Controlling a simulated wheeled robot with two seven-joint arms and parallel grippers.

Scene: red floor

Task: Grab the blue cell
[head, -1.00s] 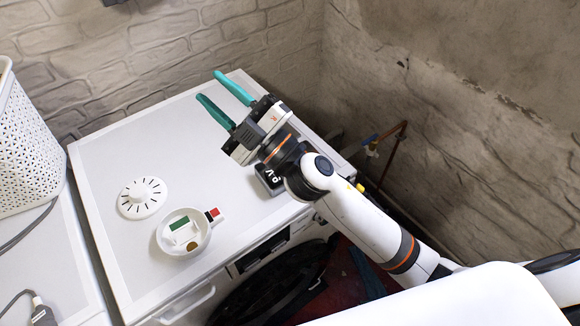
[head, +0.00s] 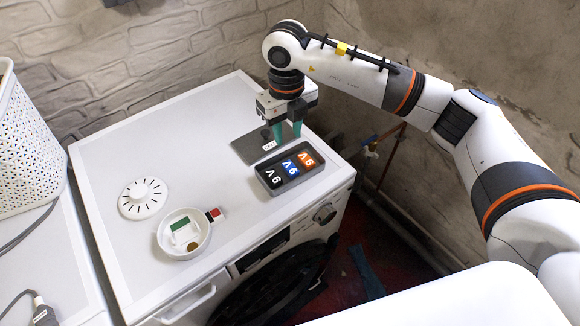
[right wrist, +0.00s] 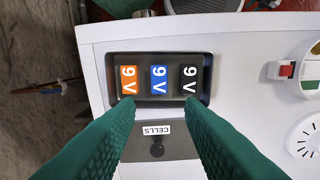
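The blue cell (head: 291,168) is marked 9V and sits in a dark tray (head: 268,190), between an orange cell (head: 307,159) and a black cell (head: 273,178). In the right wrist view the blue cell (right wrist: 159,79) is in the middle of the tray (right wrist: 207,60), ahead of the fingers. My right gripper (head: 287,134) points down just behind the tray, over a grey plate. Its teal fingers are apart and empty in the right wrist view (right wrist: 160,125). My left gripper is not in view.
The grey plate (head: 248,147) carries a CELLS label (right wrist: 156,130). A white bowl (head: 164,240) with small parts, a red-and-white piece (head: 215,214) and a white dial (head: 142,198) are on the washer top (head: 110,160). A laundry basket (head: 25,150) stands at left. Walls rise behind and right.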

